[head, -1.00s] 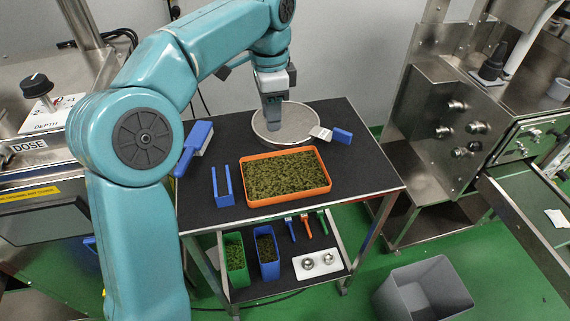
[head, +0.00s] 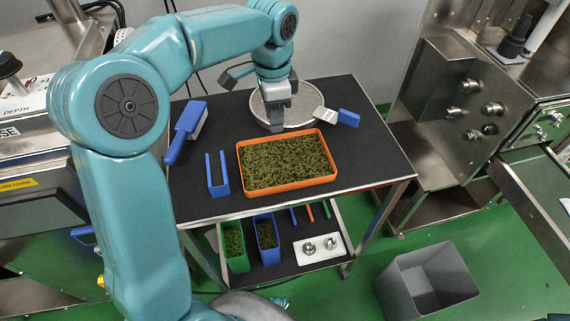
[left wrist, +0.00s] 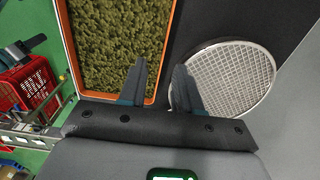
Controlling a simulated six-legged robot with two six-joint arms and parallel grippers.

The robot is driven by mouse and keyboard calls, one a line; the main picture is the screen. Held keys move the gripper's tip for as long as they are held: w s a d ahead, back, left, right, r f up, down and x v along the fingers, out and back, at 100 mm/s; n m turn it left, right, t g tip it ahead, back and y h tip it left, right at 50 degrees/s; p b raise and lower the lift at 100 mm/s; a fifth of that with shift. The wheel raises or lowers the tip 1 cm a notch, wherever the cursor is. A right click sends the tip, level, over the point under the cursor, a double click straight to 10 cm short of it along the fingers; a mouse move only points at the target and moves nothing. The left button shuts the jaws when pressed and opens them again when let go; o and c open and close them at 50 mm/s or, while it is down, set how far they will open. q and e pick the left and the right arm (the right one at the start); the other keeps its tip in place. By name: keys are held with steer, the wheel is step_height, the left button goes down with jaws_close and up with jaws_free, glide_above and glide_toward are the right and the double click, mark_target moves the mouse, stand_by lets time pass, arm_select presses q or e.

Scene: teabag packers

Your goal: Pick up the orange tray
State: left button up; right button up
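The orange tray (head: 292,190) lies flat on the black top of a cart in the head view, full of green tea leaves. In the left wrist view its orange rim (left wrist: 172,30) runs up between the lines of the two fingers. My left gripper (head: 276,126) points down at the tray's back edge. In the left wrist view the gripper (left wrist: 160,78) has its fingers apart, one over the leaves and one outside the rim. Nothing is held. Contact with the rim cannot be told. My right gripper is not visible.
A round mesh sieve (head: 309,108) lies behind the tray, close to my left gripper. A blue-handled scraper (head: 348,118), a blue brush (head: 178,140) and a blue holder (head: 218,185) lie around it. A grey bin (head: 428,270) stands on the floor.

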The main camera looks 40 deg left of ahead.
mark_target(285, 161)
arm_select(q)
steer(key=f, duration=0.4)
steer(key=f+b, duration=0.1)
steer(key=f, duration=0.1)
steer(key=shift+w+a+f, duration=0.15)
steer(key=shift+w+f, duration=0.1)
steer(key=shift+w, duration=0.05)
jaws_close()
